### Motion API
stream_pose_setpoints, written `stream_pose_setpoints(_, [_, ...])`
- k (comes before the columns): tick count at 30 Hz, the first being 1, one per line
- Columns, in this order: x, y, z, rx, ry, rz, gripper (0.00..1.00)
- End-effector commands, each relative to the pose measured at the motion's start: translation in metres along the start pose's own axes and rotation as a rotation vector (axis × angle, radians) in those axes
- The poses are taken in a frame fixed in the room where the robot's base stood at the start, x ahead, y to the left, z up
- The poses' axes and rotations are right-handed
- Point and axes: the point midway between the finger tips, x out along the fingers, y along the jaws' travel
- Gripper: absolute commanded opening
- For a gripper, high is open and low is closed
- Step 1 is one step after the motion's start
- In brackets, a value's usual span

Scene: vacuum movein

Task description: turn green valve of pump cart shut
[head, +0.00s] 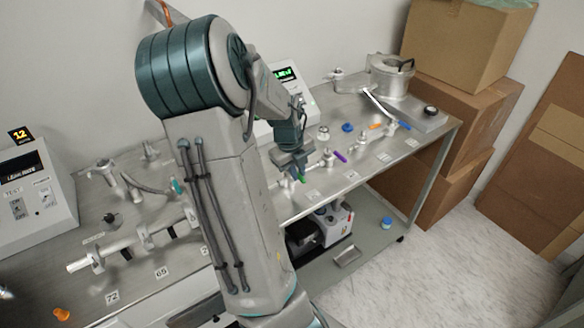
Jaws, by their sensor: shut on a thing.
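The green valve handle (301,179) shows as a small green piece just below my gripper (298,172), near the front edge of the steel bench. My gripper points down over it and is shut on it. The fingertips are small here, and most of the valve body is hidden behind my gripper and arm. I cannot tell the handle's exact angle. My arm fills the middle of the head view and hides part of the bench.
Purple (340,157), orange (376,126) and blue (405,125) handles sit along the pipework to the right. A metal pot (389,75) stands at the back right. A pump (320,229) sits on the lower shelf. Cardboard boxes (458,125) stand right of the bench; the floor (450,262) in front is clear.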

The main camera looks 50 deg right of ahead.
Motion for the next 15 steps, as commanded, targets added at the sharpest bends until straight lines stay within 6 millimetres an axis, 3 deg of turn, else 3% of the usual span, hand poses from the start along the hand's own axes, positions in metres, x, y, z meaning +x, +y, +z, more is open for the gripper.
stream_pose_setpoints(10, [-0.0015, -0.0009, 0.0019, 0.004, -0.005, -0.003, 0.00])
stream_pose_setpoints(11, [-0.0015, -0.0009, 0.0018, 0.004, -0.005, -0.002, 0.19])
stream_pose_setpoints(12, [-0.0014, -0.0008, 0.0017, 0.004, -0.005, -0.002, 0.30])
stream_pose_setpoints(13, [-0.0014, -0.0007, 0.0015, 0.004, -0.004, -0.002, 0.35])
stream_pose_setpoints(15, [-0.0011, -0.0005, 0.0011, 0.003, -0.003, -0.001, 0.35])
